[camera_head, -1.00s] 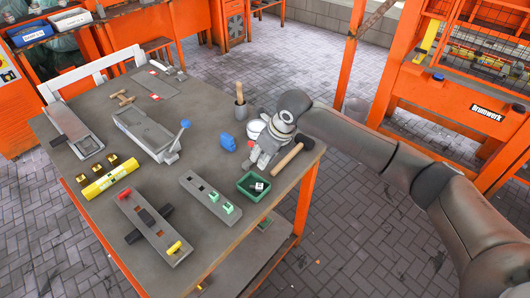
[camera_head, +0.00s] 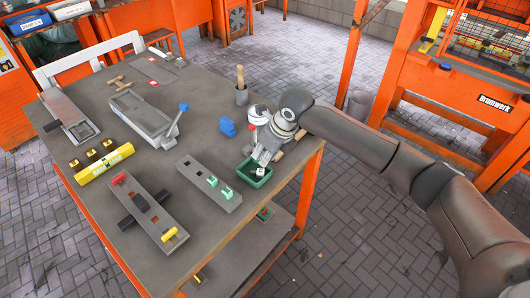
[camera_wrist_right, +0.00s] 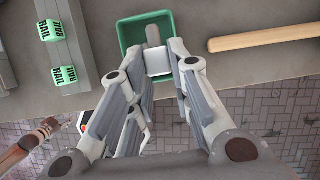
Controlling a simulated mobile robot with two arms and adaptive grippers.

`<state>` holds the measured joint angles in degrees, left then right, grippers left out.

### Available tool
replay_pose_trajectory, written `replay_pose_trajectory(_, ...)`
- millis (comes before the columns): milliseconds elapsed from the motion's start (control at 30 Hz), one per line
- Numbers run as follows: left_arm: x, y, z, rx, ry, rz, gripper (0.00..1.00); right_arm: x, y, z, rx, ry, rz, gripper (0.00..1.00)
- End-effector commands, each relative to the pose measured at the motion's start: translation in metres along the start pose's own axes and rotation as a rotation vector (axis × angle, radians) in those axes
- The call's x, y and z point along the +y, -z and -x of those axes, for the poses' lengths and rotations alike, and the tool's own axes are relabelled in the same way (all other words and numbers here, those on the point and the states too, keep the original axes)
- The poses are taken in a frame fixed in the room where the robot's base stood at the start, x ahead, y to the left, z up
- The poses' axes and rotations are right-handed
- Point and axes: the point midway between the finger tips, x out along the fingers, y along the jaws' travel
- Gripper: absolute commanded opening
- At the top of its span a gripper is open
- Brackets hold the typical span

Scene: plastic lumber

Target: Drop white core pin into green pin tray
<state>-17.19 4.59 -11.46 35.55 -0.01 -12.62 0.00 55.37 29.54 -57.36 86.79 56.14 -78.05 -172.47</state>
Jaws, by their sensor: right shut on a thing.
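The green pin tray (camera_head: 243,175) sits near the table's right front edge. My right gripper (camera_head: 262,163) reaches down over it from the right. In the right wrist view, the tray (camera_wrist_right: 125,40) lies beneath the fingertips. My right gripper (camera_wrist_right: 157,62) is shut on the white core pin (camera_wrist_right: 158,62), which has a pale block part and a grey rounded part. The pin is over or inside the tray; its exact height is unclear.
A wooden handle (camera_wrist_right: 265,38) lies right of the tray. A grey rail block (camera_head: 193,173) with two green pieces (camera_head: 226,192) stands left of it.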

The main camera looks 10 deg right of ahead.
Motion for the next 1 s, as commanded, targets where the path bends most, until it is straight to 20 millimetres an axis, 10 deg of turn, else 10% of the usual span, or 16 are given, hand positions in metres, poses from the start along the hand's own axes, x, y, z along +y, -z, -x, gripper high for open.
replay_pose_trajectory(100, 0.000, 0.000, 0.001, 0.000, 0.000, 0.000, 0.48, 0.000, -0.001, 0.001, -0.001, 0.000, 0.000, 0.00)
replay_pose_trajectory(133, 0.000, 0.000, 0.001, 0.000, 0.000, 0.000, 0.48, 0.000, -0.001, 0.001, -0.001, 0.000, 0.000, 0.22)
replay_pose_trajectory(300, 0.000, 0.000, 0.001, 0.000, 0.000, 0.000, 0.48, 0.000, -0.001, 0.001, 0.000, 0.000, 0.000, 0.43)
replay_pose_trajectory(667, -0.001, -0.002, 0.001, -0.002, 0.001, 0.001, 0.48, 0.000, -0.001, 0.003, -0.001, 0.000, 0.000, 0.44)
replay_pose_trajectory(1000, 0.000, 0.000, 0.001, -0.001, 0.000, 0.000, 0.48, -0.001, -0.001, 0.062, -0.004, 0.002, 0.002, 0.44)
